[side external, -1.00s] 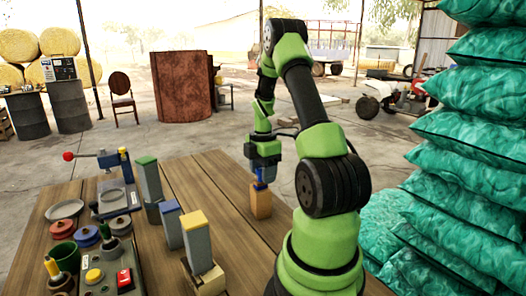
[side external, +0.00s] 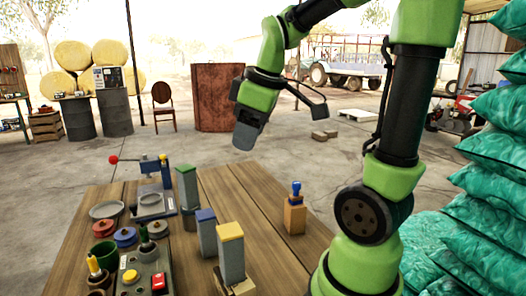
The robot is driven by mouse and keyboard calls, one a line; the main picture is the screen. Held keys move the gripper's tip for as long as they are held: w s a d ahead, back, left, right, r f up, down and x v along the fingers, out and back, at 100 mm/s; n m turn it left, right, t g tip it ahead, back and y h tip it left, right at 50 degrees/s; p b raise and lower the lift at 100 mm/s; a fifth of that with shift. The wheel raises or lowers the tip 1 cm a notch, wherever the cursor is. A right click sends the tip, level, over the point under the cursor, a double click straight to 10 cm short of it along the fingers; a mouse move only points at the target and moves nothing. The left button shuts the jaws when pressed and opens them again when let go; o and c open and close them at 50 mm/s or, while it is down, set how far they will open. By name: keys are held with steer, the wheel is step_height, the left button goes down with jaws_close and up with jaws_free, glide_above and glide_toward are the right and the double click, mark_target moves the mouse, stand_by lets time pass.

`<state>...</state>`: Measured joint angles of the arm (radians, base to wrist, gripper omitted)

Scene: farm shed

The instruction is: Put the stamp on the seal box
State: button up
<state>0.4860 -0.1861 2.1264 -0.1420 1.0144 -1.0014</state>
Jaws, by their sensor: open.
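The stamp (side external: 296,189) has a blue handle and stands upright on top of a small tan wooden box (side external: 295,218), which looks like the seal box. Both are on the right part of the wooden table. My gripper (side external: 243,139) is raised in the air above the far edge of the table, up and to the left of the stamp and clear of it. It is open and holds nothing that I can see. The stamp's base is too small to make out clearly.
Grey posts with green (side external: 187,168), blue (side external: 205,215) and yellow (side external: 230,232) tops stand mid-table. Left of them are a red-knobbed press (side external: 150,160), round pads, a green cup (side external: 104,253) and a button panel (side external: 140,280). Teal sacks (side external: 490,195) are stacked at right.

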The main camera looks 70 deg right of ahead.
steer(key=s+a+m+t+y, duration=0.1)
steer(key=s+a+m, duration=0.2)
steer(key=a, duration=0.3)
steer(key=s+a+r+m+t+y, duration=0.1)
steer(key=s+a+m+t, duration=0.1)
steer(key=a, duration=0.4)
steer(key=shift+s+m+y, duration=0.4)
steer(key=shift+s+m, duration=0.1)
steer(key=shift+s, duration=0.35)
